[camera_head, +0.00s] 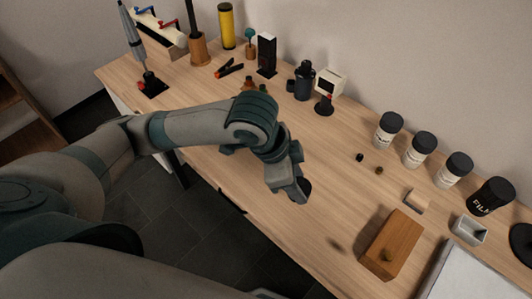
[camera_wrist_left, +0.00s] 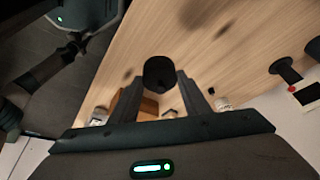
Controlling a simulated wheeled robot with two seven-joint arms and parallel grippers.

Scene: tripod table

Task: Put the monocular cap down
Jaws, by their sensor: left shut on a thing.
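The monocular cap, a small black round piece, sits between the fingertips of my left gripper (camera_head: 299,188). In the left wrist view the black cap (camera_wrist_left: 160,73) shows between the two dark fingers, with light wood behind it. In the head view a dark edge of the cap (camera_head: 306,190) shows beside the fingertips, partly hidden by them. The gripper is shut on the cap and appears to be above the wooden table (camera_head: 300,240), near its front edge. My right gripper is not in view.
A wooden box (camera_head: 393,243) with a knob lies right of the gripper. White jars with black lids (camera_head: 388,129) line the back right. Two small dark pieces (camera_head: 360,157) lie mid-table. A dark bottle-like object (camera_head: 303,82) stands farther back. Bare wood surrounds the gripper.

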